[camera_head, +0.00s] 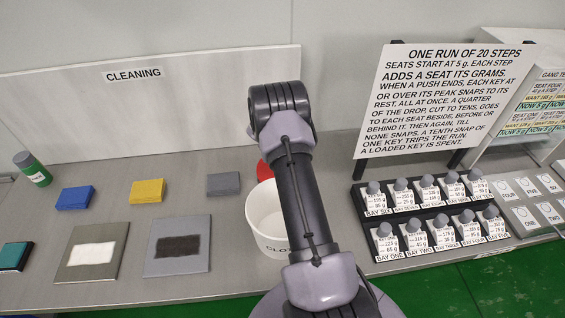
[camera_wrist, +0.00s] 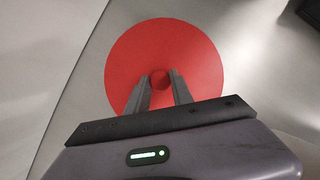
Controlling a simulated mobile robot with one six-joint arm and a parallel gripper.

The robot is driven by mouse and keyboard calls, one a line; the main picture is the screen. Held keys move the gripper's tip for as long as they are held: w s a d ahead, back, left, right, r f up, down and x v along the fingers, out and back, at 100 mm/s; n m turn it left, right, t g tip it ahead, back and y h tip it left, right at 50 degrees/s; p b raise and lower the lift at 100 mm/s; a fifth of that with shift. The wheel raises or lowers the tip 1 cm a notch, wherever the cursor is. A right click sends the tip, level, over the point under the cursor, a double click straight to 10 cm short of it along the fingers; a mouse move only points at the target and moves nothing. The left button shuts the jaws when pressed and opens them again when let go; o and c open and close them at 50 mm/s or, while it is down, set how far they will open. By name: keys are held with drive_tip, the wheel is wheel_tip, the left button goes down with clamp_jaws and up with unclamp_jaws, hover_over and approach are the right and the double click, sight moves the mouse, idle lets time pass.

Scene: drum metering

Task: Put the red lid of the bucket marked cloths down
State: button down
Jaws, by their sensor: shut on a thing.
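The red lid (camera_wrist: 190,48) is a round disc with a small red knob (camera_wrist: 160,79) at its middle. My gripper (camera_wrist: 160,82) is shut on the knob in the wrist view. Only a sliver of the red lid (camera_head: 264,171) shows in the head view, behind my arm. The white bucket (camera_head: 264,212) stands open on the grey bench, with lettering starting "CLO" on its front. The lid is behind the bucket in the picture. My arm hides much of the bucket and the gripper in the head view. Whether the lid touches the bench, I cannot tell.
Blue (camera_head: 75,197), yellow (camera_head: 147,191) and grey (camera_head: 223,184) blocks lie left of the bucket, behind two panels with a white (camera_head: 92,256) and a dark patch (camera_head: 178,249). A black rack (camera_head: 405,212) of labelled keys stands right, before a sign (camera_head: 445,95). Bare bench (camera_head: 120,215) lies between.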

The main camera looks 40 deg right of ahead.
drive_tip(key=shift+f, duration=0.25)
drive_tip(key=c, duration=1.1)
unclamp_jaws()
drive_tip(key=shift+r, duration=0.1)
